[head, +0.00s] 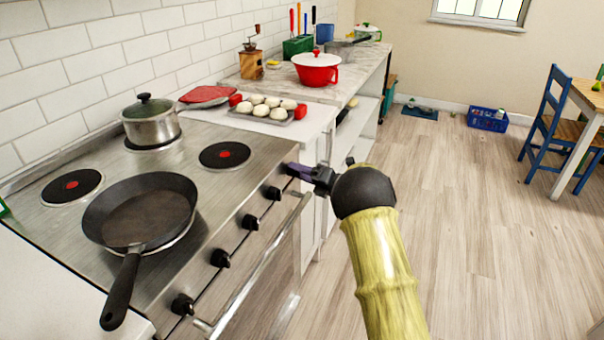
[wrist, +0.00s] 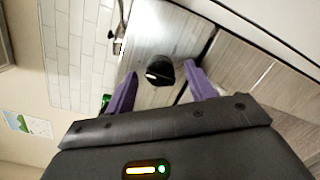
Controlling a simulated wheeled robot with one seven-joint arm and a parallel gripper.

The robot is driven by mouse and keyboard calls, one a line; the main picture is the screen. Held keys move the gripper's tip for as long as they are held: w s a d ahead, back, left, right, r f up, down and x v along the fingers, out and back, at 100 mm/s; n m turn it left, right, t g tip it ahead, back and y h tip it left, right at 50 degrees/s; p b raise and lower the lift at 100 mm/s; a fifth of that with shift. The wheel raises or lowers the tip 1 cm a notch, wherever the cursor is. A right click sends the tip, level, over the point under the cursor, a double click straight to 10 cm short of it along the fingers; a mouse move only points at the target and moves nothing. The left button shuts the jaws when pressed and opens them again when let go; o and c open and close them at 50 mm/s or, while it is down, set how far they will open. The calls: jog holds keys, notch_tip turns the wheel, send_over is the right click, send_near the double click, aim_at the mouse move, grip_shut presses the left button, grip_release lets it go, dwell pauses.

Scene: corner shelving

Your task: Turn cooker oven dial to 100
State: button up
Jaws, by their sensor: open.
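The cooker (head: 105,240) has a steel top and a row of several black dials along its front. Dials show in the head view near the front-left (head: 182,305) and further back (head: 271,192). My gripper (head: 291,169) is at the far end of this row, its purple fingers open. In the wrist view one black dial (wrist: 159,72) sits in the gap between the fingertips (wrist: 161,78), with space visible on both sides. I cannot read its markings or tell its setting. In the head view my gripper hides the panel there. No label tells which dial is the oven's.
A long oven handle (head: 255,265) sticks out below the dials. A black frying pan (head: 140,215) and a lidded pot (head: 150,125) stand on the cooker. A counter with a baking tray (head: 265,113) and red pot (head: 317,70) lies beyond.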

jog(key=c, duration=0.9)
jog(key=shift+c, duration=0.2)
